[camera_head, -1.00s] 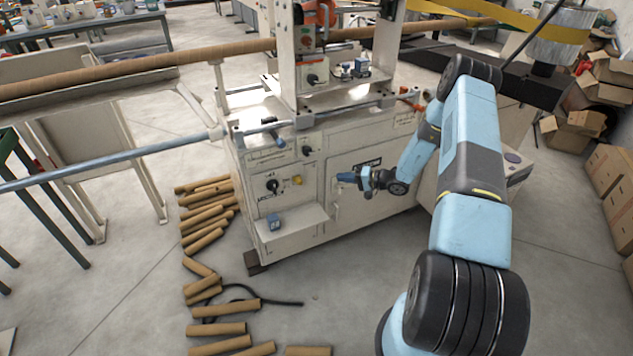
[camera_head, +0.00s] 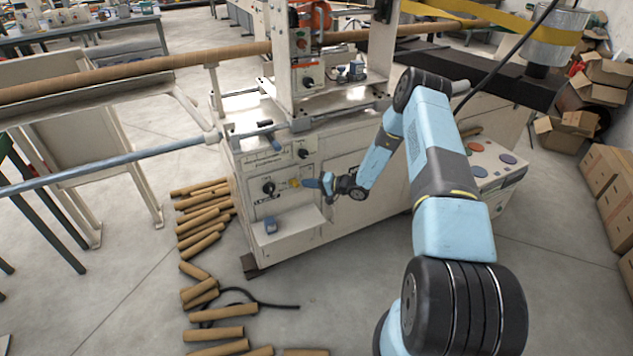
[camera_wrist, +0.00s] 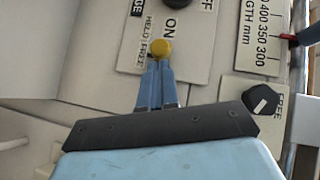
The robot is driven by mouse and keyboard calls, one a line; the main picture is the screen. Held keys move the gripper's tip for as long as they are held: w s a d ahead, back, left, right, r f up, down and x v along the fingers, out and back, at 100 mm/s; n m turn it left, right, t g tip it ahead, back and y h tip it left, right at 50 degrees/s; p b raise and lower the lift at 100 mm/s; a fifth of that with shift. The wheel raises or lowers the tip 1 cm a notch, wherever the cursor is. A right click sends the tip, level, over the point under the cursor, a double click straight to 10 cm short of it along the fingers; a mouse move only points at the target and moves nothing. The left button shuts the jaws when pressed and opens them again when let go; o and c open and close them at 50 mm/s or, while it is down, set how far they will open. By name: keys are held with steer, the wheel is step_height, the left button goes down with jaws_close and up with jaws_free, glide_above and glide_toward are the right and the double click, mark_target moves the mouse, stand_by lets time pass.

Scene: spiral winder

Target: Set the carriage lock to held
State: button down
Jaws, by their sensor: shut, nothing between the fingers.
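A small yellow knob (camera_head: 296,183) sits on the cream front panel of the winder, and it shows in the wrist view (camera_wrist: 161,48) next to a "HELD / FREE" label (camera_wrist: 152,38). My gripper (camera_head: 309,183) is shut and empty, just right of the yellow knob in the head view. In the wrist view its blue fingertips (camera_wrist: 159,66) end at the knob's lower edge; I cannot tell whether they touch it. A black knob (camera_wrist: 261,99) with a "FREE" label stands to the right in the wrist view, and it shows in the head view (camera_head: 303,153).
A larger black knob (camera_head: 268,187) is left of the yellow one, by an ON/OFF label. A lever (camera_head: 268,134) sticks out above. Cardboard tubes (camera_head: 202,244) lie on the floor at left.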

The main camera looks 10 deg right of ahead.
steer(key=shift+a, duration=0.2)
steer(key=shift+s+a, duration=0.25)
steer(key=shift+a, duration=0.6)
steer(key=shift+s+a, duration=0.3)
steer(key=shift+a, duration=0.5)
steer(key=shift+s+a, duration=0.25)
steer(key=shift+a, duration=0.6)
steer(key=w+d+v, duration=0.1)
steer(key=w+v, duration=0.1)
steer(key=v, duration=1.1)
steer(key=shift+w+r, duration=0.2)
steer(key=shift+w, duration=0.1)
steer(key=shift+d, duration=0.1)
